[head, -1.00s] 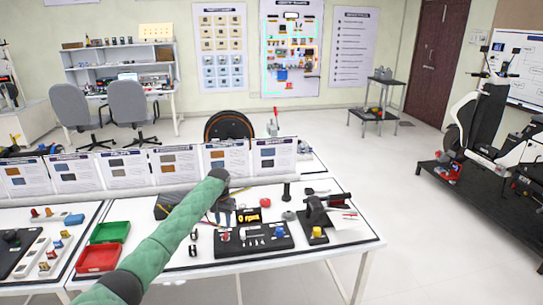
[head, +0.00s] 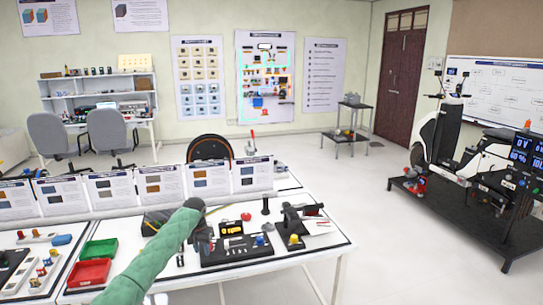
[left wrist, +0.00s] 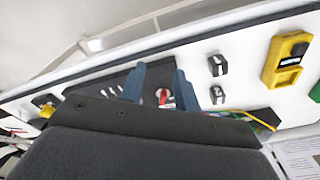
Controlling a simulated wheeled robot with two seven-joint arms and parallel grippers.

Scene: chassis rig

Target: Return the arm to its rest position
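My left arm, in a green sleeve, comes in from the lower left of the head view and reaches over the white table (head: 290,258). My left gripper (head: 203,238) hangs down from the dark wrist, just left of the black board with the small orange display (head: 232,228). In the left wrist view, its two blue fingers (left wrist: 160,68) stand apart with nothing held between them. A small red item (left wrist: 162,96) shows beyond the gap. I cannot tell the height above the table. My right gripper is not in view.
Red (head: 88,272) and green (head: 98,252) trays lie left of my arm. A row of printed cards (head: 130,190) lines the table's back. A black clamp-like tool (head: 292,222) stands at right. A scooter stand (head: 470,210) is far right; open floor lies between.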

